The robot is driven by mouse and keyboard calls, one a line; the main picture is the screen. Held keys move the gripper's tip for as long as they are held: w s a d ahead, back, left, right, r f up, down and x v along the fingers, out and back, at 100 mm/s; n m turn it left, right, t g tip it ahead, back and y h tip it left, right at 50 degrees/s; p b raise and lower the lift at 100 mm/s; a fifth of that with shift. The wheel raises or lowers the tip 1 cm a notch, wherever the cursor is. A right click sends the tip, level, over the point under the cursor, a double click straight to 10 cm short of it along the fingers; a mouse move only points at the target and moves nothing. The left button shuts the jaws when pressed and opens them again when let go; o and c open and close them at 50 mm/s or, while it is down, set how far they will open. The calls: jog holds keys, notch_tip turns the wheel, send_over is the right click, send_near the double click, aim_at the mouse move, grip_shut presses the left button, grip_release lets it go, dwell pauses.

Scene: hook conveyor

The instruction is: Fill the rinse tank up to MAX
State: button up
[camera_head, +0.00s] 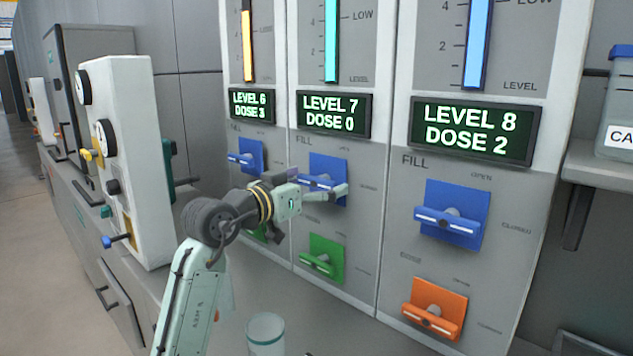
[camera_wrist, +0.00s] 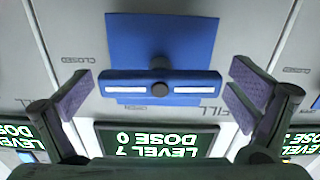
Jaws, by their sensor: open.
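Three panels each have a level column, a green display and a blue FILL handle. My gripper (camera_head: 314,194) is at the middle panel's blue FILL handle (camera_head: 322,181), partly covering it in the head view. In the wrist view, which is upside down, this handle (camera_wrist: 160,88) lies crosswise between my open, apart fingers, with one end toward CLOSED. The middle display (camera_head: 334,114) reads LEVEL 7, DOSE 0, under a cyan level column (camera_head: 331,38). The column's top and any MAX mark are out of view. No rinse label shows.
The right panel has a blue FILL handle (camera_head: 446,218) and an orange lower handle (camera_head: 431,315). A green handle (camera_head: 321,260) sits below my gripper. A glass (camera_head: 265,335) stands at the bottom. A white gauge box (camera_head: 125,160) is at left.

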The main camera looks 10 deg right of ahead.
jog(key=c, duration=1.1)
jog(key=shift+n, duration=0.3)
jog(key=n+p, duration=0.2)
jog(key=n, duration=0.1)
jog(key=shift+r+p, duration=0.15)
jog(key=shift+p, duration=0.2)
jog(key=shift+n+p, duration=1)
jog(key=shift+n, duration=0.7)
jog(key=o, duration=1.1)
